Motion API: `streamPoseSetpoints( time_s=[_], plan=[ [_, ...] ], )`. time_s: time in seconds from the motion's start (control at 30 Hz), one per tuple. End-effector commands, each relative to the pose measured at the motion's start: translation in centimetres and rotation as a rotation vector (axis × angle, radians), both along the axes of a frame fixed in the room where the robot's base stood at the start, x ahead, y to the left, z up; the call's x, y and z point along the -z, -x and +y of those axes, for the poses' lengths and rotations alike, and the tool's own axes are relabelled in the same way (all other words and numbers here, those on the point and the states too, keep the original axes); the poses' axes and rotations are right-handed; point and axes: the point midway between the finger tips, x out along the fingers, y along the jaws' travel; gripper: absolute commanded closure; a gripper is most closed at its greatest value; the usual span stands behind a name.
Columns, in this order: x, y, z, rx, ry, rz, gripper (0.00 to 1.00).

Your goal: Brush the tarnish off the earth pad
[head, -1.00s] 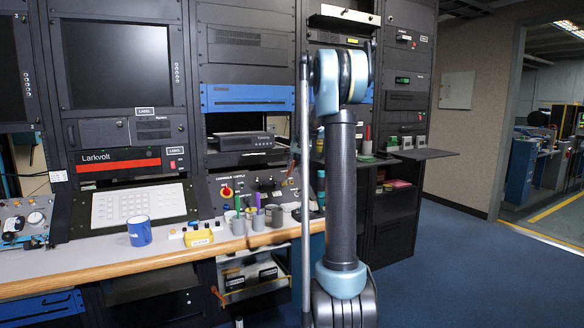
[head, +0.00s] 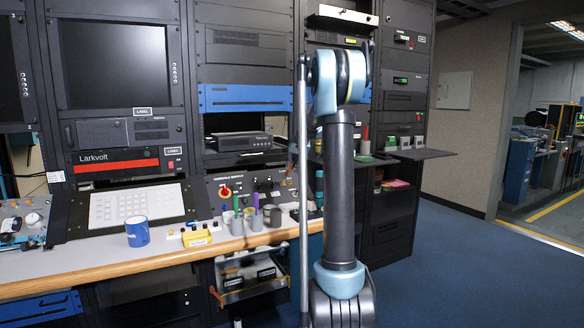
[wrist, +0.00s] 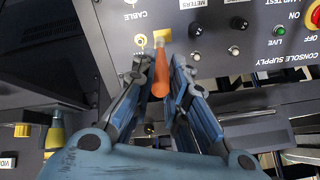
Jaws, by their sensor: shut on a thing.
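My gripper (wrist: 161,84) is shut on an orange-brown handle (wrist: 158,72), seen in the wrist view. The handle points up the picture toward the console panel; any bristles at its far end cannot be made out. In the head view my gripper is hidden behind my arm.
In the head view, a blue mug (head: 138,232), a yellow box (head: 196,239) and several cups (head: 273,216) stand on the desk (head: 120,267).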

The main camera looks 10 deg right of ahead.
Motion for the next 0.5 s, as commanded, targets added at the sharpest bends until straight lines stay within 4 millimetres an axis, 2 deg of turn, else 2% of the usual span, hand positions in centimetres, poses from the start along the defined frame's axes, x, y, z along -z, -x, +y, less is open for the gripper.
streamPoseSetpoints(
  time_s=[0.5],
  plan=[
    [0.0, 0.16, 0.59, -0.001, -0.001, 0.0, 1.0]
  ],
)
